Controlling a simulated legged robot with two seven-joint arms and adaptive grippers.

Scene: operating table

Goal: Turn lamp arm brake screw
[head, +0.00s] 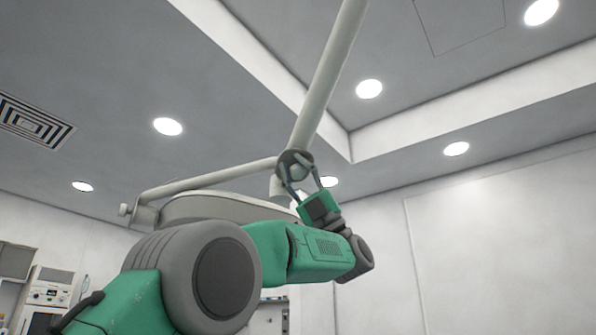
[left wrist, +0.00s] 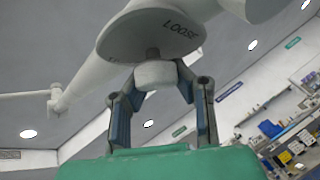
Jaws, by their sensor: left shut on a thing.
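The lamp arm (head: 325,80) comes down from the ceiling to a round joint, and it also shows in the left wrist view (left wrist: 90,78). The joint's underside (left wrist: 150,32) carries the word LOOSE. The brake screw (left wrist: 155,74), a pale round knob, sticks out below it on a dark shaft. My left gripper (head: 300,172) is raised to the joint, with its fingers on either side of the knob. In the left wrist view the left gripper (left wrist: 160,85) is shut on the brake screw. In the head view the knob is too small to make out. My right gripper is not in view.
The lamp head (head: 215,207) hangs left of the joint on a side bar (head: 205,180), partly behind my left arm. Shelves and equipment (head: 45,290) stand at the far left wall. The space right of the joint is clear.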

